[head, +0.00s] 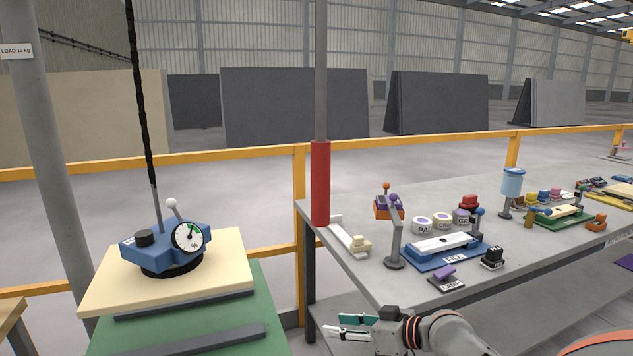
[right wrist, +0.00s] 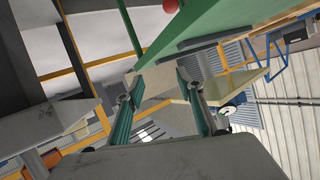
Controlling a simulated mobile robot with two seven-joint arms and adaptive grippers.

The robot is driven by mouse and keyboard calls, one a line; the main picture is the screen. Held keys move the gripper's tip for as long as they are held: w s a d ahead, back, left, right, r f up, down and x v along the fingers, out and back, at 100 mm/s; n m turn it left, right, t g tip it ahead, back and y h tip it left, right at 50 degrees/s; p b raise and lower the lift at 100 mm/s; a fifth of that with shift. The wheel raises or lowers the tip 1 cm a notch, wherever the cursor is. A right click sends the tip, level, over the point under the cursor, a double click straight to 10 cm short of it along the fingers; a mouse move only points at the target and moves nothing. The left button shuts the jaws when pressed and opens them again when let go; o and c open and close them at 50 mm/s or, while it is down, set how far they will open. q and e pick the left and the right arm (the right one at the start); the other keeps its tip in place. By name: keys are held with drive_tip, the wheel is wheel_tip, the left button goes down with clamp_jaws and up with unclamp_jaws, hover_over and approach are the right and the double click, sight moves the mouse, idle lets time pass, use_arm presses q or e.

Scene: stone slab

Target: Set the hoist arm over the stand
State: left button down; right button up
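A blue suction lifter (head: 164,249) with a dial, black knob and white-balled lever hangs from a black cable (head: 140,95). Its dark round pad rests on or just over a cream slab (head: 222,270). The slab lies on a green stand (head: 255,318) with dark bars. A red sleeve (head: 320,183) surrounds a grey upright rod (head: 321,70) at the workbench's left end. The hoist arm overhead is out of view. My right gripper (head: 338,325) is low, in front of the workbench, right of the stand; its fingers also show apart and empty in the right wrist view (right wrist: 160,88). My left gripper is out of view.
A grey workbench (head: 350,258) carries several small tools, labelled tubs and a blue tray (head: 428,258). A grey column (head: 45,130) labelled "LOAD 10 kg" stands at left. A yellow railing (head: 230,153) runs behind. Dark slabs lean farther back.

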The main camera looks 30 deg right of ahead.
wheel_tip(320, 180, up, 24)
drive_tip(key=r+n+y+b, duration=0.1)
drive_tip(key=n+y, duration=0.2)
drive_tip(key=y, duration=0.2)
drive_tip(key=n+g+y, duration=0.2)
drive_tip(key=n+y, duration=0.3)
drive_tip(key=n, duration=0.1)
approach(320, 176)
drive_tip(key=shift+w+d+x, duration=0.15)
drive_tip(key=shift+w+x, duration=0.05)
drive_tip(key=shift+x, duration=1.45)
drive_tip(key=shift+w+d+x, duration=0.15)
drive_tip(key=shift+w+x, duration=0.05)
drive_tip(key=shift+x, duration=1.45)
drive_tip(key=shift+w+d+x, duration=0.15)
drive_tip(key=shift+w+x, duration=0.05)
drive_tip(key=shift+x, duration=1.5)
drive_tip(key=shift+f, duration=0.2)
clamp_jaws()
